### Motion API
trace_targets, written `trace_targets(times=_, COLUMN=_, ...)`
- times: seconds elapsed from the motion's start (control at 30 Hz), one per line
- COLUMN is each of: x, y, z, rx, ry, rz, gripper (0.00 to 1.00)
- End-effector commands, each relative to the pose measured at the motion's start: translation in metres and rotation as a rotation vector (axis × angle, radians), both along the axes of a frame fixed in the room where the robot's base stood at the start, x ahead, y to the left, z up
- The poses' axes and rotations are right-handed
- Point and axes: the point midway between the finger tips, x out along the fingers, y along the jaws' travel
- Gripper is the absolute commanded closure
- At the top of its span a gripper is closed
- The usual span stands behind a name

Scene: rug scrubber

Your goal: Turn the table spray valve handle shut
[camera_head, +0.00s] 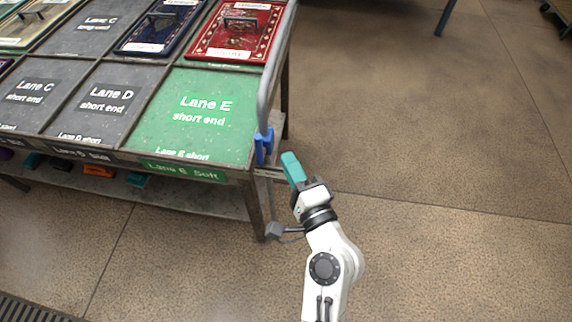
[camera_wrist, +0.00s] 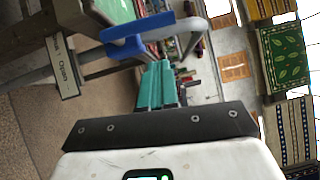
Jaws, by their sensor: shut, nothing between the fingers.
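The blue valve handle (camera_head: 263,146) sits on the grey pipe (camera_head: 266,88) at the table's right front corner. In the wrist view the blue handle (camera_wrist: 126,47) lies left of and above the fingers, with the curved grey pipe (camera_wrist: 180,29) beside it. My gripper (camera_head: 291,166), with teal fingers, is just right of the handle and appears apart from it. The fingers are shut with nothing between them; they also show in the wrist view (camera_wrist: 155,85). A small label plate (camera_wrist: 62,67) near the handle has lettering that seems to include "Open".
The table holds a green Lane E panel (camera_head: 165,125), grey lane panels (camera_head: 105,100) and a red framed rug (camera_head: 238,45). A lower shelf (camera_head: 190,196) carries coloured items. A grey fitting (camera_head: 275,231) hangs by the table leg. The floor to the right is clear.

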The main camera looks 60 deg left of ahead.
Motion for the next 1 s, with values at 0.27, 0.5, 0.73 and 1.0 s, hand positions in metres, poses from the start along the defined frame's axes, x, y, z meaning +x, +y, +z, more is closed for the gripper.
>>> trace_targets(times=0.27, x=-0.006, y=-0.048, z=-0.003, rx=-0.001, ry=0.001, rz=-0.004, gripper=1.0)
trace_targets(times=0.5, x=-0.011, y=-0.084, z=-0.004, rx=-0.001, ry=0.002, rz=-0.002, gripper=1.0)
trace_targets(times=0.73, x=-0.012, y=-0.096, z=-0.003, rx=-0.001, ry=0.0, rz=0.0, gripper=1.0)
trace_targets(times=1.0, x=-0.01, y=-0.101, z=-0.006, rx=-0.025, ry=-0.017, rz=-0.008, gripper=1.0)
